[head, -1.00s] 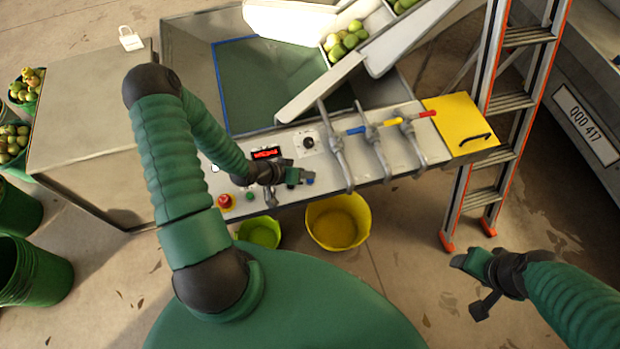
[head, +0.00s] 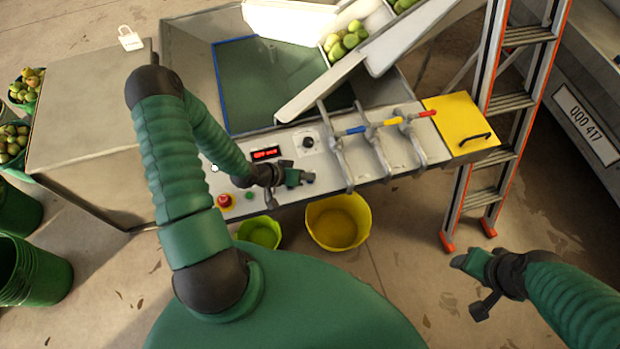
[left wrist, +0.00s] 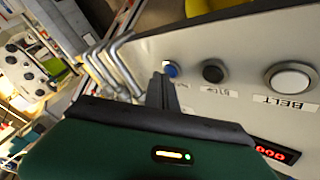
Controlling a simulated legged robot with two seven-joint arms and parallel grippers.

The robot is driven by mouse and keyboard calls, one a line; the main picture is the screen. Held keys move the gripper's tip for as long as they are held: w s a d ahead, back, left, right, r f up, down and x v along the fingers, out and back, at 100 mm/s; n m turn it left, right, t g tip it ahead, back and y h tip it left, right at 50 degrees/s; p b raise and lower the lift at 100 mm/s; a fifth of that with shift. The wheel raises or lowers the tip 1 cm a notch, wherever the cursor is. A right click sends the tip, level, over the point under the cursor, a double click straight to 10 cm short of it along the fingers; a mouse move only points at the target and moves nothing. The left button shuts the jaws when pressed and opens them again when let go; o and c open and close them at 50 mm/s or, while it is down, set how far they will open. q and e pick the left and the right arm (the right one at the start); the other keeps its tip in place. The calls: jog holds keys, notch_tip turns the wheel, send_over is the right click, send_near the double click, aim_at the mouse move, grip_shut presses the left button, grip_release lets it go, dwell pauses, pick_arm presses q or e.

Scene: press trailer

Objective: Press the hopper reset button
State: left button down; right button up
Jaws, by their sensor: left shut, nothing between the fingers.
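The control panel (head: 350,160) carries a row of buttons along its front edge. In the left wrist view a blue button (left wrist: 170,68), a black button (left wrist: 212,72) and a white button (left wrist: 288,79) sit in a row. A "BELT" label is beside the white one; the label by the black one is too small to read. My left gripper (head: 304,179) is shut and empty at the panel's front. Its fingertips (left wrist: 165,78) overlap the blue button's edge; I cannot tell whether they touch it. My right gripper (head: 468,262) hangs away from the panel at right.
A red emergency button (head: 224,201), a green button (head: 249,196), a red display (head: 266,153) and a knob (head: 308,142) are on the panel. Bent levers (head: 376,150) rise just right of my left gripper. A yellow bucket (head: 338,222) stands below; a ladder (head: 493,130) stands right.

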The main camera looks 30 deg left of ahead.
pick_arm(q)
jog(key=shift+f, duration=0.3)
dwell(0.4)
jog(key=shift+r+p, duration=0.7)
jog(key=shift+r, duration=0.15)
jog(key=shift+r, duration=0.1)
notch_tip(320, 180, up, 5)
jog(key=p, duration=0.4)
jog(key=shift+p, duration=0.4)
